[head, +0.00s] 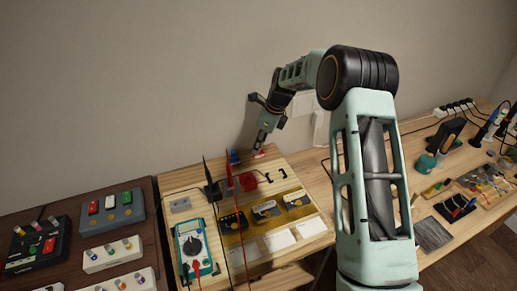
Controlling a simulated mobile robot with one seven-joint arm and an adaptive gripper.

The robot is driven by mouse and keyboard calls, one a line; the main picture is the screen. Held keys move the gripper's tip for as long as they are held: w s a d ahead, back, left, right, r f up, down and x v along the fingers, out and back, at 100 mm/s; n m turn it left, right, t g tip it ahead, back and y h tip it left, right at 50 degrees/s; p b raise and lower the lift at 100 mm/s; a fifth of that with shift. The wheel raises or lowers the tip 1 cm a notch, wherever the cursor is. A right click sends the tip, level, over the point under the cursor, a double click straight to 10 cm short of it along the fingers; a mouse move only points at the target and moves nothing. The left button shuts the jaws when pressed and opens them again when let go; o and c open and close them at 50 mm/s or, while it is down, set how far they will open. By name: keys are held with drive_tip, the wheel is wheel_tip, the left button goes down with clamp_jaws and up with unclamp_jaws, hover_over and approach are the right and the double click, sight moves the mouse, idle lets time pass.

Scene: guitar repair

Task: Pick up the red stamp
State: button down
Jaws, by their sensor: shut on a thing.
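My gripper (260,145) is at the back of the light wooden board (320,240), with its fingers pointing down. It is shut on a small red thing (259,154), which looks like the red stamp. Only a little of it shows below the fingertips, so its shape is unclear. I cannot tell whether it touches the board. A blue item (233,157) stands just to the left of the gripper. A larger red item (248,182) lies in front of it on the board.
A teal multimeter (193,250) with red and black leads sits at the board's left. A dark table (135,235) with switch boxes is at left. Tools and a soldering station (445,137) are at right. The wall is close behind.

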drive_tip(key=shift+r, duration=0.5)
wheel_tip(320, 180, up, 2)
drive_tip(key=shift+r, duration=0.2)
drive_tip(key=s+r+b, duration=0.2)
drive_tip(key=s+r, duration=0.7)
drive_tip(key=s, duration=0.5)
drive_tip(key=shift+d+r, duration=0.25)
